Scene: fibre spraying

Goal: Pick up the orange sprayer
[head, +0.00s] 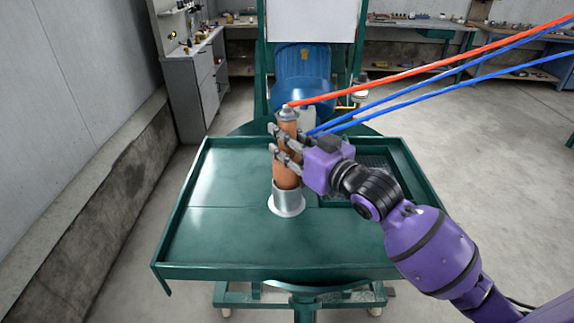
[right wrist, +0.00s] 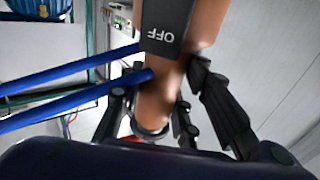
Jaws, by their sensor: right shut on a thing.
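The orange sprayer (head: 286,180) stands upright in a silver round holder (head: 287,202) on the green table. A red hose and two blue hoses run from its upper part to the upper right. My right gripper (head: 277,146) comes from the right and is shut around the sprayer's body. In the right wrist view the sprayer (right wrist: 206,22) passes between the dark fingers, with a black part marked OFF (right wrist: 166,22) on it. Whether the sprayer's lower end still touches the holder's bottom is hidden. My left gripper is not in view.
The green table (head: 235,245) has a raised rim and a free left side. A recessed grid (head: 375,170) lies at the right. A blue drum-like machine (head: 303,68) stands behind. The red hose (head: 430,66) and blue hoses (head: 440,80) cross the space above the table's right.

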